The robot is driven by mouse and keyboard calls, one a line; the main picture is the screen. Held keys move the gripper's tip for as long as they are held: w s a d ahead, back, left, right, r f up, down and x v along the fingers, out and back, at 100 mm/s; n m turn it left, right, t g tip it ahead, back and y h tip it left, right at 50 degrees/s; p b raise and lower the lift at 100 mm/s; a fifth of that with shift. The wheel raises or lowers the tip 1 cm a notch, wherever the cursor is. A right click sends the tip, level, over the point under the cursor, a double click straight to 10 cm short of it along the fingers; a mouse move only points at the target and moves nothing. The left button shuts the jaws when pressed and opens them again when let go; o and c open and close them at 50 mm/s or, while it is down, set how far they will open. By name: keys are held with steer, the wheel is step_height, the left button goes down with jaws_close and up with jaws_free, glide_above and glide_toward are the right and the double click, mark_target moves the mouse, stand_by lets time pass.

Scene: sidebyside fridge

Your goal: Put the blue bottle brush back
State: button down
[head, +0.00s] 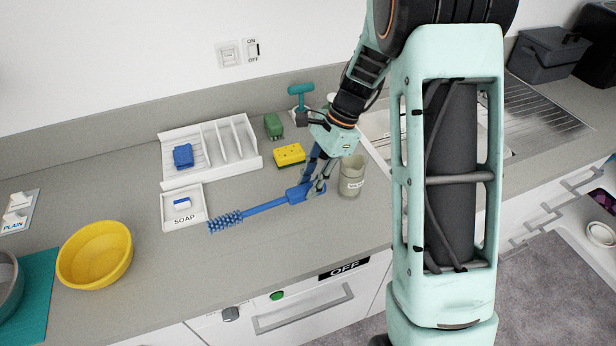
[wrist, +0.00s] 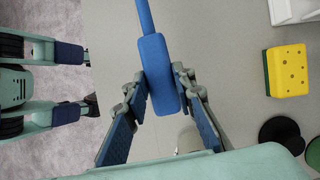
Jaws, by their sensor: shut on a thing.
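The blue bottle brush (head: 260,208) has a bristled head pointing left and a thick handle at its right end. My gripper (head: 314,186) is shut on the handle. In the wrist view the fingers of my gripper (wrist: 160,82) press both sides of the blue brush handle (wrist: 161,62). The brush looks roughly level over the counter; I cannot tell whether it touches the counter. A grey-beige labelled jar (head: 351,182) stands upright just right of my gripper, its label too small to read. In the wrist view its rim is mostly hidden by my gripper.
A yellow sponge (head: 289,154), a green block (head: 273,126) and a teal-handled tool (head: 301,92) are behind. A white divided tray (head: 250,150) and a soap tray (head: 168,213) stand left. A yellow bowl (head: 95,255) is farther left. Counter (head: 265,260) in front is clear.

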steer(key=shift+w+a+r+m, duration=0.15)
steer(key=shift+w+r+m, duration=0.05)
steer(key=shift+m, duration=0.3)
steer(key=shift+f+b, duration=2.7)
steer(key=shift+f, duration=1.6)
steer(key=shift+f, duration=0.35)
steer(key=c, duration=1.5)
jaws_free()
steer(key=shift+c, duration=0.2)
steer(key=shift+r, duration=0.15)
steer(key=v, duration=1.1)
steer(key=shift+d+r, duration=0.3)
steer(key=shift+r, duration=0.05)
